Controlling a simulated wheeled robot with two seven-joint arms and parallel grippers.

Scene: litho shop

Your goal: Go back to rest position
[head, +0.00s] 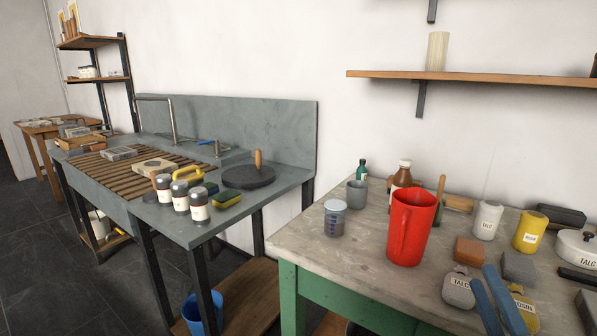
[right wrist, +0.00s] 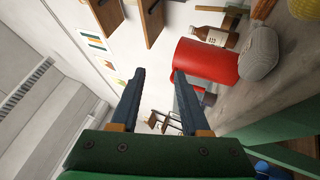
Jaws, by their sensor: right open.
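My right gripper (head: 484,277) shows at the lower right of the head view as two blue fingers, over or in front of the near part of the stone-topped table (head: 300,245). In the right wrist view my right gripper (right wrist: 158,72) is open, with nothing between its fingers. A red jug (head: 411,228) stands on the table to its left; the red jug (right wrist: 205,64) also shows beyond the fingers in the right wrist view. The fingers partly hide a yellow rosin pouch (head: 524,312), and a grey talc pouch (head: 458,290) lies just left of them. My left gripper is not in view.
Around the fingers are a brown block (head: 469,250), a grey block (head: 518,267), a white bottle (head: 487,220), a yellow bottle (head: 530,231) and a white talc tin (head: 577,249). A grey sink bench (head: 285,181) stands left, across a gap. A wall shelf (head: 460,77) hangs above.

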